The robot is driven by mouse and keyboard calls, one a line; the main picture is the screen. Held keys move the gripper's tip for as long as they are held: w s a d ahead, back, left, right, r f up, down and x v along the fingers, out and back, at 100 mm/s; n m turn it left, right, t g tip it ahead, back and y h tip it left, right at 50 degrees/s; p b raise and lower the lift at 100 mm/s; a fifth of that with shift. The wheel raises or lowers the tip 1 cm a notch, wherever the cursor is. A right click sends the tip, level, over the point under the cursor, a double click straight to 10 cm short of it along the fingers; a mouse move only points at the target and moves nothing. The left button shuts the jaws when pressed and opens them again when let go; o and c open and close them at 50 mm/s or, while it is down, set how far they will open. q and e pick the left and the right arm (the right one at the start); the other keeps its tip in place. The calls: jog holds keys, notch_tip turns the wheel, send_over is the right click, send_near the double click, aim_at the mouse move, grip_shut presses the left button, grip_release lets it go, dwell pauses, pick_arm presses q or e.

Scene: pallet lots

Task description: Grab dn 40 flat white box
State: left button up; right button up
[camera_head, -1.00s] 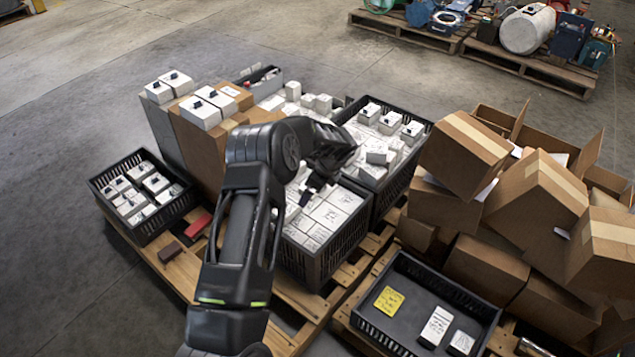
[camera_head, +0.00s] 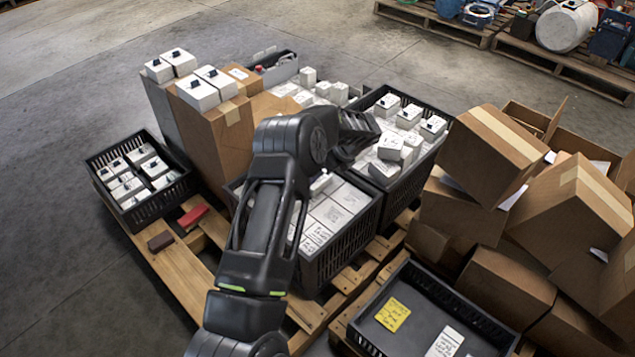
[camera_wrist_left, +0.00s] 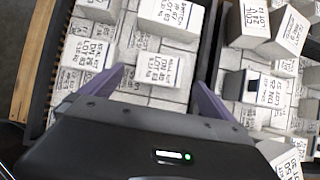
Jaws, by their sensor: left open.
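White boxes with black lettering fill a black crate (camera_head: 345,240) under my left arm. In the left wrist view, my left gripper (camera_wrist_left: 160,80) is open above these boxes. A white box (camera_wrist_left: 160,68) lies between and just ahead of its fingertips; its small print seems to include "40", but I cannot read it surely. Another white box (camera_wrist_left: 172,18) sits beyond it, and one more (camera_wrist_left: 85,52) is left of the left finger. No box is held. In the head view my arm hides part of the crate and the fingertips. My right gripper is not in view.
A second black crate (camera_head: 408,190) with white boxes adjoins on the right. Tall brown cartons (camera_head: 228,140) topped with white boxes stand behind left. A smaller crate (camera_head: 160,208) is at left. Brown cartons (camera_head: 495,155) pile up at right, behind a mostly empty black tray (camera_head: 420,315).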

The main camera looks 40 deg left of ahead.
pick_arm(q)
jog(key=shift+b+x, duration=0.35)
jog(key=shift+x, duration=0.9)
jog(key=b+x, duration=0.2)
jog(key=x, duration=0.3)
jog(key=shift+f, duration=0.2)
jog(key=shift+r, duration=0.1)
jog(key=shift+c, duration=0.6)
jog(key=c, duration=1.2)
jog(key=shift+c, duration=0.2)
notch_tip(320, 180, up, 10)
jog(key=p, duration=0.3)
